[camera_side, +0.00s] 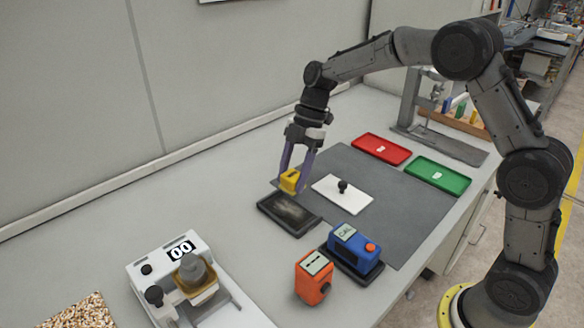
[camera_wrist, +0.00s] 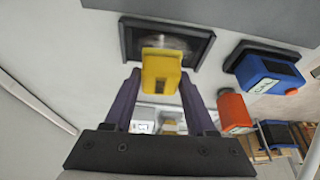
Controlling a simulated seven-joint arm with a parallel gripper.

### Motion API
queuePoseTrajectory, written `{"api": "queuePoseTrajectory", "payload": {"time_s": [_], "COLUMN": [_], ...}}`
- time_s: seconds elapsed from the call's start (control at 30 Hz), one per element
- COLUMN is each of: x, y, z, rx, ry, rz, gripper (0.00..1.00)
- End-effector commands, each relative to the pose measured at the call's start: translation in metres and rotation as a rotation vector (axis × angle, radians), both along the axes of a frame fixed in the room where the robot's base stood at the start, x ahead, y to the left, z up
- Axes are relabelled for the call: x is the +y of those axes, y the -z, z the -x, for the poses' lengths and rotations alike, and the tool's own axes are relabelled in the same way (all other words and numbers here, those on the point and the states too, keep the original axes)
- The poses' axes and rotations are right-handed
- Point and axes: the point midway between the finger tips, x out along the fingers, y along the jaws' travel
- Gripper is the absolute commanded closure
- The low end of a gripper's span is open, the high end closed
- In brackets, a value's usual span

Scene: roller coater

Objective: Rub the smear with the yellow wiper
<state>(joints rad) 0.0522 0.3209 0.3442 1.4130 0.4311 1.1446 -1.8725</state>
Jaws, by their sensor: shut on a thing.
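The yellow wiper (camera_side: 290,181) is held between the purple fingers of my gripper (camera_side: 293,172), which is shut on it. It also shows in the wrist view (camera_wrist: 161,75), between the fingertips (camera_wrist: 160,82). The smear (camera_side: 290,212) is a pale, streaky patch on a dark, framed plate (camera_side: 268,209) lying on the bench. In the wrist view the smear (camera_wrist: 168,42) shows just beyond the wiper, partly hidden by it. The wiper is over the far left part of the plate; I cannot tell whether it touches.
A blue device (camera_side: 354,248) and an orange device (camera_side: 313,277) stand right of and nearer than the plate. A white board with a black knob (camera_side: 330,198) lies on the grey mat (camera_side: 400,215). Red (camera_side: 381,143) and green (camera_side: 438,172) trays are behind. A white machine (camera_side: 150,270) stands front left.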

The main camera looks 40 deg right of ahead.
Motion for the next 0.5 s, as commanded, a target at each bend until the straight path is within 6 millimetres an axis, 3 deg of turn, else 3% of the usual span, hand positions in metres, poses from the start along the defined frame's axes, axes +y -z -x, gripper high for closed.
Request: {"api": "queuePoseTrajectory", "payload": {"time_s": [0.5], "x": [0.000], "y": [0.051], "z": [0.000], "rx": [0.002], "ry": [0.000], "rz": [-0.001], "gripper": [0.88]}}
